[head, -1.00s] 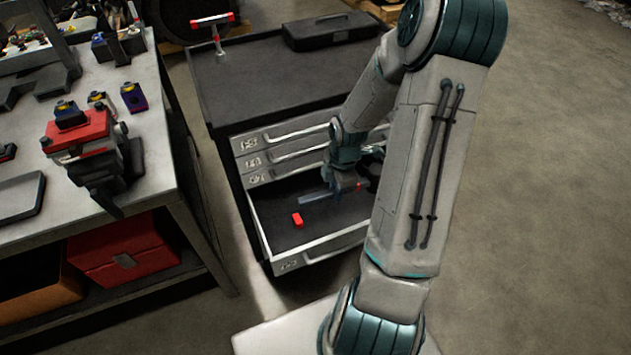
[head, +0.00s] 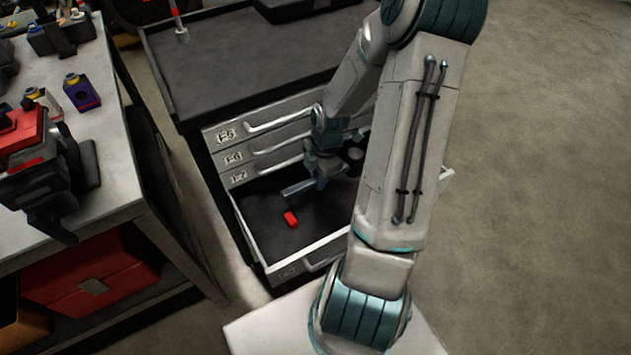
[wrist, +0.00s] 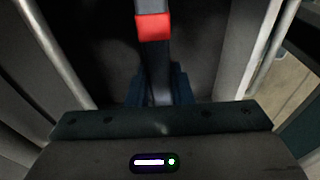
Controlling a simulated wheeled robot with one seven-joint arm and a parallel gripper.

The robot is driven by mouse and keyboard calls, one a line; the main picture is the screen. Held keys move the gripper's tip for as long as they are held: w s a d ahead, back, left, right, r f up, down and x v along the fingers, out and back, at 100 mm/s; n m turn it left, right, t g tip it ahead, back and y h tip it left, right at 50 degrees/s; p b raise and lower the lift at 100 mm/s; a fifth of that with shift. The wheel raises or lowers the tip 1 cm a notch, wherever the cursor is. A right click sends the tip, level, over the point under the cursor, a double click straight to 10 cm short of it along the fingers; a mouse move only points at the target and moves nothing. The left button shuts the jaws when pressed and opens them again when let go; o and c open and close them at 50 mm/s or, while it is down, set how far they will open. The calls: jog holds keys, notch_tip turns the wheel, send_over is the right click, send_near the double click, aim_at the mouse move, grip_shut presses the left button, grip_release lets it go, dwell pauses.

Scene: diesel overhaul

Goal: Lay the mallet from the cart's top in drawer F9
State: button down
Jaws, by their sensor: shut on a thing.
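My gripper (head: 322,178) is inside the outline of an open drawer (head: 325,246), the lowest of those showing in the cart. In the wrist view my gripper (wrist: 158,90) is shut on the mallet's dark grey handle (wrist: 152,60), which has a red band and runs up out of the picture. My arm hides the drawer's right side. Whether the mallet touches the drawer floor is unclear. The open drawer's label is too blurred to read.
Shut drawers (head: 262,150) with bar handles rise just behind. The cart's top (head: 235,65) carries a dark case (head: 290,8). A workbench (head: 110,165) stands at left; open floor (head: 540,200) lies at right.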

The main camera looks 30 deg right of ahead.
jog(key=shift+f+b, duration=4.1)
jog(key=shift+f, duration=0.65)
jog(key=shift+f, duration=0.1)
jog(key=shift+f+b, duration=0.55)
jog(key=shift+f, duration=0.3)
jog(key=c, duration=1.2)
grip_release()
